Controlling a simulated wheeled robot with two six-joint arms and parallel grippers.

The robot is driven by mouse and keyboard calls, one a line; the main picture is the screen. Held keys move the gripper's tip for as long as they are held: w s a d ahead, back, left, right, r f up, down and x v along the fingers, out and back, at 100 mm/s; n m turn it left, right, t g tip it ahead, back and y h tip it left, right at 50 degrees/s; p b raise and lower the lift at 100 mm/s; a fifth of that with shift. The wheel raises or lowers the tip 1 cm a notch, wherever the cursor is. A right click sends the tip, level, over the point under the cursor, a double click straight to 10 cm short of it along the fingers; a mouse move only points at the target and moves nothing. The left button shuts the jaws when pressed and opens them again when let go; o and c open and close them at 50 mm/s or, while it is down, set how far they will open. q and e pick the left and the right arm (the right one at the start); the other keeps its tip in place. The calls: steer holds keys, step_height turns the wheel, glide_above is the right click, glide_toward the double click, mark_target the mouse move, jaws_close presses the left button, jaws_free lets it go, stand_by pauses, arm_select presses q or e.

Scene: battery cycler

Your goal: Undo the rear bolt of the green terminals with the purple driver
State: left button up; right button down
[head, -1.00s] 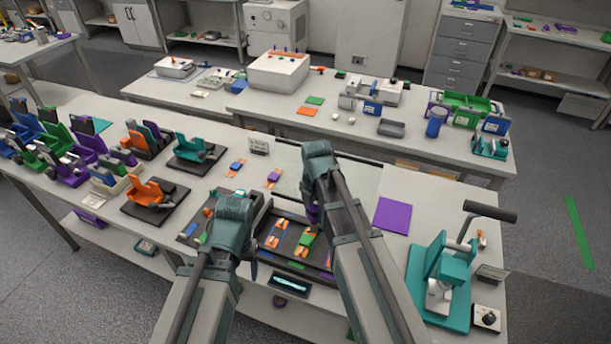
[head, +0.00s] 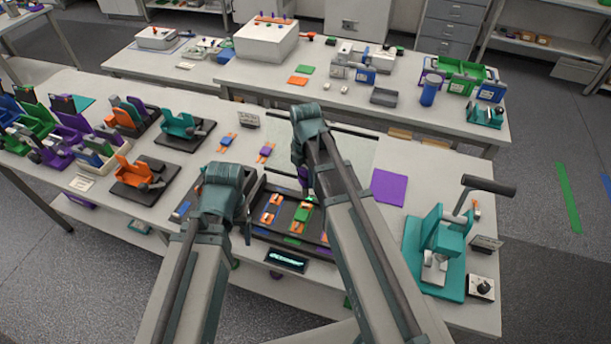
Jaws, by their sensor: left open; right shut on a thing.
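The green terminal block (head: 304,213) lies in the black tray (head: 288,241), with orange pieces at its ends. Its rear end is close to my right gripper, and I cannot make out the rear bolt. My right gripper (head: 304,187) points down over the tray's rear edge. It is shut on the purple driver (head: 303,174), of which only a small purple part shows. The driver's tip is hidden, so I cannot tell whether it touches the bolt. My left gripper (head: 247,236) is open at the tray's left side, apart from the green block.
An orange terminal piece (head: 271,208) lies left of the green block in the tray. A purple mat (head: 389,187) and a teal press (head: 438,250) stand to the right. Coloured holders (head: 128,118) fill the table's left. A small display (head: 286,260) is in front of the tray.

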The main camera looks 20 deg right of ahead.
mark_target(306, 189)
steer(key=m, duration=0.4)
steer(key=shift+f+m, duration=0.3)
steer(key=shift+f, duration=0.05)
steer(key=m, duration=0.2)
steer(key=m+b, duration=0.1)
steer(key=m, duration=0.1)
steer(key=shift+f, duration=0.3)
steer(key=shift+f+m+b, duration=0.3)
steer(key=shift+f+b, duration=0.15)
steer(key=shift+b, duration=0.05)
steer(key=shift+f+b, duration=0.9)
steer(key=shift+f, duration=0.1)
steer(key=shift+f+b, duration=0.2)
steer(key=shift+b, duration=0.1)
steer(key=shift+f+b, duration=0.5)
steer(key=shift+f, duration=0.3)
